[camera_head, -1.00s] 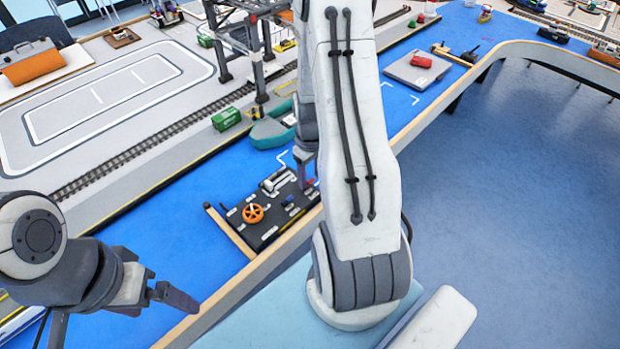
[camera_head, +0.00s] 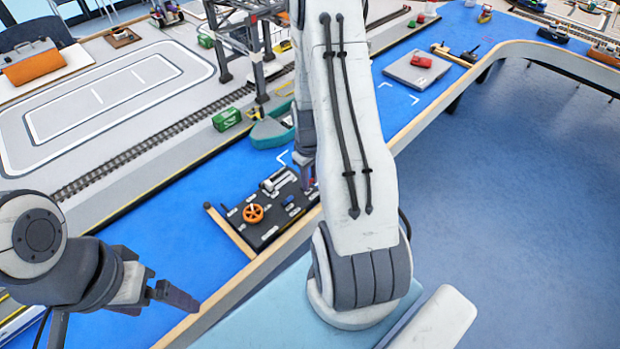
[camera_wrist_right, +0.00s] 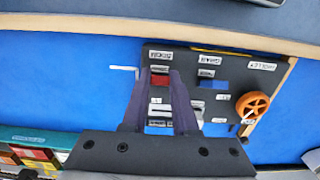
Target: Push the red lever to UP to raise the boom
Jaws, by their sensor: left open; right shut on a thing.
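The red lever (camera_wrist_right: 160,80) shows in the right wrist view on a dark control panel (camera_wrist_right: 214,120), below a small white label. My right gripper (camera_wrist_right: 161,74) has its two dark fingers on either side of the lever and is shut on it. In the head view the right arm hides most of this gripper, and I cannot tell the lever's exact tilt. The panel (camera_head: 270,232) also shows there, on the blue bench. My left gripper (camera_head: 178,297) is open and empty at the lower left, apart from the panel.
The panel also carries an orange wheel (camera_wrist_right: 252,105) and a blue lever (camera_wrist_right: 214,84). A wooden strip (camera_head: 230,232) borders the panel. A teal boat-like hull (camera_head: 270,132) and a green container (camera_head: 227,119) stand behind it. The blue bench left of the panel is clear.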

